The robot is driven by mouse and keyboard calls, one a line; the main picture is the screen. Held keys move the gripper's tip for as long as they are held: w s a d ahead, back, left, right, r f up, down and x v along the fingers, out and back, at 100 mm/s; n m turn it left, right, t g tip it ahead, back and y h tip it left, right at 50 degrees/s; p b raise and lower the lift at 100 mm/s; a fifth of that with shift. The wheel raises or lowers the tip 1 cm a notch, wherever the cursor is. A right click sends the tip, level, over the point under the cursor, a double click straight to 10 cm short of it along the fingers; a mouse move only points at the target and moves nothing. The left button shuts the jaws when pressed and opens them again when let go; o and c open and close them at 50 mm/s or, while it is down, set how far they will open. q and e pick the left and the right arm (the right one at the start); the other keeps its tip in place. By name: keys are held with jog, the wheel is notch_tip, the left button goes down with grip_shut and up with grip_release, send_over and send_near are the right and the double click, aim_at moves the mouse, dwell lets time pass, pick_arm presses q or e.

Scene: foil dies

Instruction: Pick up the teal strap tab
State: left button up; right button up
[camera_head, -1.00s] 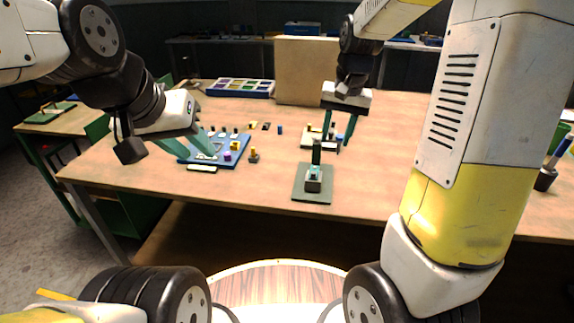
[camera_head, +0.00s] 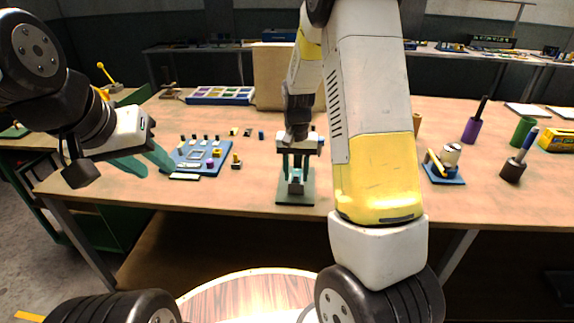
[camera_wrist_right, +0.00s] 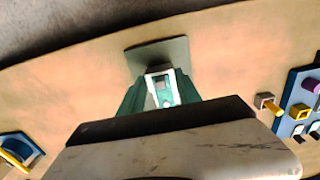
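A pale block with teal on it (camera_wrist_right: 161,90) stands on a dark green mat (camera_head: 295,199) near the table's front edge. The teal part looks like the strap tab; its outline is partly hidden by my right gripper. My right gripper (camera_head: 295,172) points down over the block. Its teal fingers are apart, one on each side of the block in the right wrist view, and I cannot tell whether they touch it. My left gripper (camera_head: 145,163) is open and empty, left of the blue board.
A compartment tray (camera_head: 220,96) and an upright tan panel (camera_head: 271,78) stand behind. A blue stand (camera_head: 446,178) and several cups are on the right.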

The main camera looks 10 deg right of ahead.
jog(key=shift+f, duration=0.1)
jog(key=shift+c, duration=0.2)
grip_shut()
